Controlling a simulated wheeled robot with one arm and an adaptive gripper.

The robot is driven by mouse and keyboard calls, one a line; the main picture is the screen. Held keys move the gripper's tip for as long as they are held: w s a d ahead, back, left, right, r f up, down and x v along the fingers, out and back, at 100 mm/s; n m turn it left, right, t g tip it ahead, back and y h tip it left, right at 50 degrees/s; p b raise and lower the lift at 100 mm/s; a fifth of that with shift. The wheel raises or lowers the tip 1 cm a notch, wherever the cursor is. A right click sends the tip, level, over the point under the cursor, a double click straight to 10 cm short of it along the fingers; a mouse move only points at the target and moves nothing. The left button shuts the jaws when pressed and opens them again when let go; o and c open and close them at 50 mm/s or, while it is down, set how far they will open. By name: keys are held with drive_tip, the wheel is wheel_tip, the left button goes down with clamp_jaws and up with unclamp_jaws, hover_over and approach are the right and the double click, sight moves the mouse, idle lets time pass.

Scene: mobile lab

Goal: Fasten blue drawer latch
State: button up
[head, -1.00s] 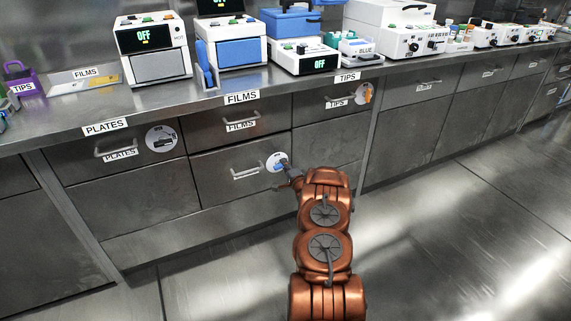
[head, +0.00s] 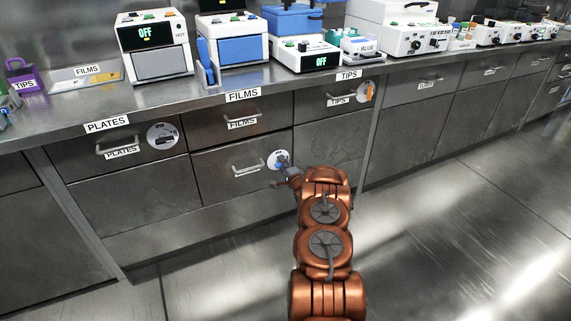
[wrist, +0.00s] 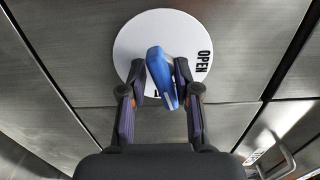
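The blue drawer latch (head: 282,163) is mounted on a round white disc on the front of the lower middle drawer (head: 222,186), right of its handle. In the wrist view the blue latch (wrist: 160,76) stands slightly tilted in front of the disc (wrist: 127,42), which reads OPEN on its right side. My gripper (wrist: 160,73) has one fingertip on each side of the latch, and both appear to touch it. In the head view my gripper (head: 283,174) reaches the disc from below right. Part of the disc's lower lettering is hidden behind the latch and fingers.
The FILMS drawer (head: 232,123) is directly above. The PLATES drawer (head: 110,152) with a dark latch is at left, and the TIPS drawer (head: 335,100) with an orange latch (head: 367,93) is at right. Bench devices stand above. The floor at right (head: 470,230) is clear.

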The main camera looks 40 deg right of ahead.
drive_tip(key=shift+o, duration=0.4)
drive_tip(key=shift+s+d+r, duration=0.1)
drive_tip(key=shift+s+d, duration=0.2)
drive_tip(key=shift+d, duration=0.15)
drive_tip(key=shift+s, duration=0.1)
drive_tip(key=v, duration=1.2)
drive_tip(key=shift+a, duration=0.15)
